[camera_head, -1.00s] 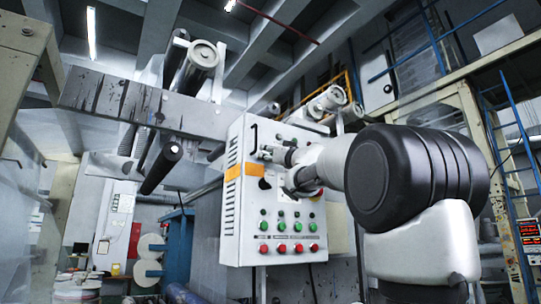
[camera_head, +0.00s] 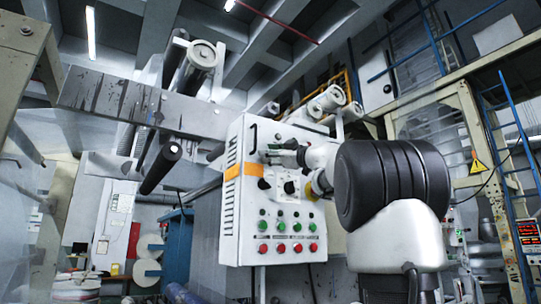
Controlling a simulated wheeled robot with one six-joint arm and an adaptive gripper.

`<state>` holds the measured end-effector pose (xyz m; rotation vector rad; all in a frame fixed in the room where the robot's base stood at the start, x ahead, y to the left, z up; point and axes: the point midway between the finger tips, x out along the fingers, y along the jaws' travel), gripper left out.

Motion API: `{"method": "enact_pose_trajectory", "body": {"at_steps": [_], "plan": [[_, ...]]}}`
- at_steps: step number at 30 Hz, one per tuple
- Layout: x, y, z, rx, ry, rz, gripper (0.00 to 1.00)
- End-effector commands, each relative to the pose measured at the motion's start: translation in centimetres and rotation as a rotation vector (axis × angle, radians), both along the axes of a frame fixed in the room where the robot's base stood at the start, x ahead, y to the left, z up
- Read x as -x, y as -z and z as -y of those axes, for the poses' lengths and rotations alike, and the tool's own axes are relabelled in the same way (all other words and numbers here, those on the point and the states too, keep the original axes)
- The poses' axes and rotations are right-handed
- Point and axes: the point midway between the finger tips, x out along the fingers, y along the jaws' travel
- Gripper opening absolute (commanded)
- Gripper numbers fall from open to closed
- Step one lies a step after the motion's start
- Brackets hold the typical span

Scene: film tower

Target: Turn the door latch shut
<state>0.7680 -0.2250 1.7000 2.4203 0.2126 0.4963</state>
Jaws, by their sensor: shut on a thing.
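The white control cabinet (camera_head: 240,215) stands in the middle of the head view, with its door front facing me. My gripper (camera_head: 282,152) is at the upper part of the door, reaching in from the right. Its fingers look closed around the small door latch (camera_head: 269,152), which they partly hide. The latch's exact angle is too small to tell. A black hooked handle (camera_head: 253,136) is at the door's upper left, a little apart from the fingers.
Below my gripper are a black rotary switch (camera_head: 290,187), green buttons (camera_head: 281,226) and red buttons (camera_head: 281,248). An orange label (camera_head: 234,172) is on the cabinet's left edge. Rollers (camera_head: 201,60) and a grey beam (camera_head: 120,98) stand behind. My arm fills the right side.

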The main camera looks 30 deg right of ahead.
Motion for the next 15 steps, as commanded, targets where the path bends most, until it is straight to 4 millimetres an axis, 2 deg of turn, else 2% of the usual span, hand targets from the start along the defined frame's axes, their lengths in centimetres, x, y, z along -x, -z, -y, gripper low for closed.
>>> {"method": "enact_pose_trajectory", "body": {"at_steps": [15], "plan": [[-0.02,-0.25,0.26,0.489,0.001,0.016,0.12]]}}
